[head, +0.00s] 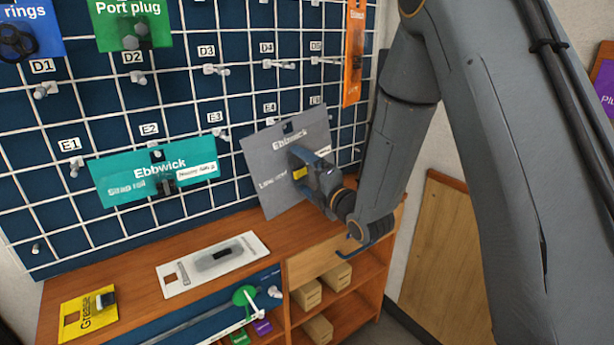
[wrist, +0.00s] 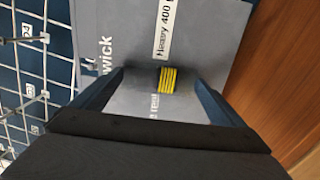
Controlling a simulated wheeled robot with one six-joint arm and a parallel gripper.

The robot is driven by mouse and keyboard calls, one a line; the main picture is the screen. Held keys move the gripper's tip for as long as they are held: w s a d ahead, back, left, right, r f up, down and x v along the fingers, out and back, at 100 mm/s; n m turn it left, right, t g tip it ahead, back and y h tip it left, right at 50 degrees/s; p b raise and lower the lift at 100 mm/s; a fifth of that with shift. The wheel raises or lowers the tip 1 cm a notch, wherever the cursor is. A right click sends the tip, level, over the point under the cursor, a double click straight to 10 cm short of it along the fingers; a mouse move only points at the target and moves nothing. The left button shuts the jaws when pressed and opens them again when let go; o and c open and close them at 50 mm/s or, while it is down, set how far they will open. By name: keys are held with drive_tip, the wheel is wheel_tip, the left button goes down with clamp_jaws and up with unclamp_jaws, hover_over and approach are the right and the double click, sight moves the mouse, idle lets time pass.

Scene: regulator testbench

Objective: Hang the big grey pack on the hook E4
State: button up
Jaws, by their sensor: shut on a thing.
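The big grey pack (head: 270,166) is a flat card with white "Ebbwick" lettering and a hang slot near its top edge. My gripper (head: 300,170) is shut on its face and holds it tilted in front of the grid board, above the wooden top. In the wrist view the grey pack (wrist: 205,35) fills the middle, with a yellow-and-black striped part (wrist: 168,80) between my gripper's fingers (wrist: 160,95). The hook E4 label (head: 270,107) shows just above the pack's top edge.
A teal pack (head: 120,177) hangs at E2, left of the grey pack. An orange pack (head: 354,55) hangs at upper right. Hooks at D3 (head: 215,70) and D4 (head: 278,64) are bare. A white pack (head: 213,264) and yellow pack (head: 88,313) lie on the wooden top.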

sight(301, 174)
drive_tip(key=shift+x, duration=1.2)
drive_tip(key=shift+w+a+f+b, duration=0.35)
drive_tip(key=shift+b, duration=0.35)
